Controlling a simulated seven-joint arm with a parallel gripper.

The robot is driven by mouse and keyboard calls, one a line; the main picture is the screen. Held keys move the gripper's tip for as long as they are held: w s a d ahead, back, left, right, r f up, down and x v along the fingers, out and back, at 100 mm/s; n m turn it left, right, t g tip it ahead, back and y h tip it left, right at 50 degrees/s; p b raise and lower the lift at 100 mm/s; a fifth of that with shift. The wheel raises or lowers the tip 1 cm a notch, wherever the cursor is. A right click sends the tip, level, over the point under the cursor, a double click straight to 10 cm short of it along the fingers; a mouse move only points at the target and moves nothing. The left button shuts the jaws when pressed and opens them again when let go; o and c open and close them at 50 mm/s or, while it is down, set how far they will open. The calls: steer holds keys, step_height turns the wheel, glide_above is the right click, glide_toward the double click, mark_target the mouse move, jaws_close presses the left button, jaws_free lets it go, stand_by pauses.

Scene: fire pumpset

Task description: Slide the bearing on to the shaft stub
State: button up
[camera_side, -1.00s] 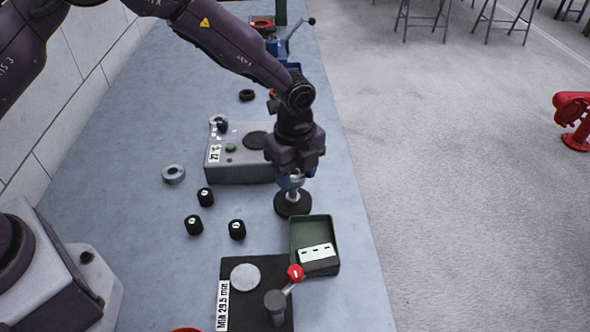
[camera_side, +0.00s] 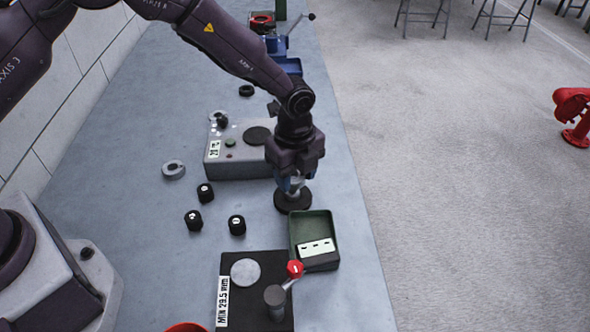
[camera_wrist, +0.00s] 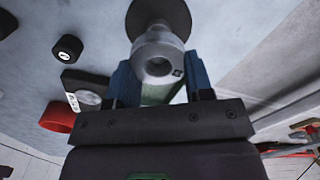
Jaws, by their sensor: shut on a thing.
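My gripper (camera_side: 293,184) points down at the right part of the bench. Its blue fingers (camera_wrist: 161,83) are shut on the light grey ring-shaped bearing (camera_wrist: 159,64), one finger on each side. A pale grey shaft stub (camera_wrist: 160,15) with a wide dark round base lies directly in line with the bearing in the wrist view. The dark base (camera_side: 293,201) also shows just below the fingers in the side view. The fingers hide most of the bearing in the side view, and I cannot tell how far it is over the stub.
A green tray (camera_side: 296,258) stands close in front. A black gauge plate (camera_side: 238,300) with a red-knobbed lever (camera_side: 295,269) is nearer. A grey box (camera_side: 238,166) is behind left. Several black caps (camera_side: 237,225) and a loose grey ring (camera_side: 173,169) lie left.

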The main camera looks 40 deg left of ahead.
steer(key=shift+f, duration=0.45)
steer(key=o, duration=1.1)
step_height(320, 180, up, 13)
stand_by(0.6)
